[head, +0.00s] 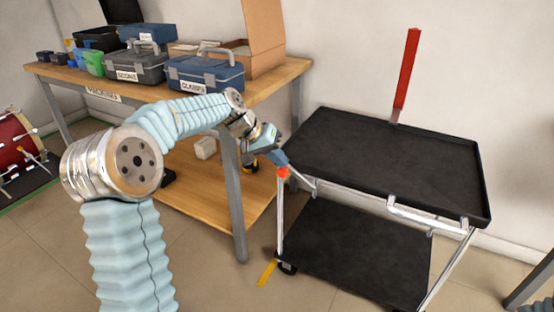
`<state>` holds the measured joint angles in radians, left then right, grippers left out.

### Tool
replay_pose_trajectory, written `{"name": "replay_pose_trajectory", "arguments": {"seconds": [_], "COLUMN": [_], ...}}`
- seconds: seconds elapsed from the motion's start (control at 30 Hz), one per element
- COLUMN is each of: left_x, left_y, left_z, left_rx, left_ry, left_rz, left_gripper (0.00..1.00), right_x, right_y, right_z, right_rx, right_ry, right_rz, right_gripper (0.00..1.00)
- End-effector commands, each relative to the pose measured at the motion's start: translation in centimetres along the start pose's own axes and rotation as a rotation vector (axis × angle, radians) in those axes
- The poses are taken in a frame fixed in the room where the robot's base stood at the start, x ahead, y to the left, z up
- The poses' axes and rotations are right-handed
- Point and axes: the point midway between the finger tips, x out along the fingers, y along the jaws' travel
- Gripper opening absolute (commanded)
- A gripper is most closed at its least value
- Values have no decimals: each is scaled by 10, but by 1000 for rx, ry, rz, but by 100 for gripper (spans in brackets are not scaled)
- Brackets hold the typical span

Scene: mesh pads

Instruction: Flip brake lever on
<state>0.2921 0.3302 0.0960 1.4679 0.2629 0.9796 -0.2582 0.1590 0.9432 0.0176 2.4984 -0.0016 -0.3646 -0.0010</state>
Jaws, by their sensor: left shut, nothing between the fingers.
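A black two-shelf cart (380,150) with silver legs stands at the right. A long red lever-like bar (407,75) stands nearly upright, slightly tilted, at the cart's far edge, on a small metal base. My left gripper (282,170) is at the cart's near left corner, pointing down, shut and empty, with a red-orange patch at its tip. It is well away from the red bar. I cannot tell if it touches the cart leg. My right gripper is not in view.
A wooden workbench (140,90) with toolboxes (205,73) and an open cardboard box (262,40) stands at the left, close to my left arm. A yellow strip (266,273) is by the cart's caster (287,268). A red drum (18,140) is far left.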

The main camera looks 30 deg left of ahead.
Motion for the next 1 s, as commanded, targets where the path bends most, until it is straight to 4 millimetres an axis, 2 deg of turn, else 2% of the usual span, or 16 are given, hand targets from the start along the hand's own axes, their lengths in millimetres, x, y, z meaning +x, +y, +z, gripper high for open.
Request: {"name": "replay_pose_trajectory", "arguments": {"seconds": [0.03, 0.07, 0.1, 0.3, 0.5, 0.67, 1.0], "left_x": [-14, -18, -24, -70, -99, -108, -108], "left_y": [15, 17, 10, 7, 5, 4, 5], "left_z": [-6, -7, -5, -4, -4, -4, -4], "left_rx": [4, 3, 0, 2, 2, 3, 3], "left_ry": [1, 2, 5, 4, 3, 1, 1], "left_rz": [2, 2, 0, 2, 3, 4, 5], "left_gripper": [0, 0, 0, 0, 0, 0, 0], "right_x": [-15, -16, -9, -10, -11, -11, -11], "right_y": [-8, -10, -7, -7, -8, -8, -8], "right_z": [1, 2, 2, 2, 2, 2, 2], "right_rx": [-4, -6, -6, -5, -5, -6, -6], "right_ry": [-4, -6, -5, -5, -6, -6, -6], "right_rz": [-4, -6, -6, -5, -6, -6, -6], "right_gripper": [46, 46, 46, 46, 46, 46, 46]}}
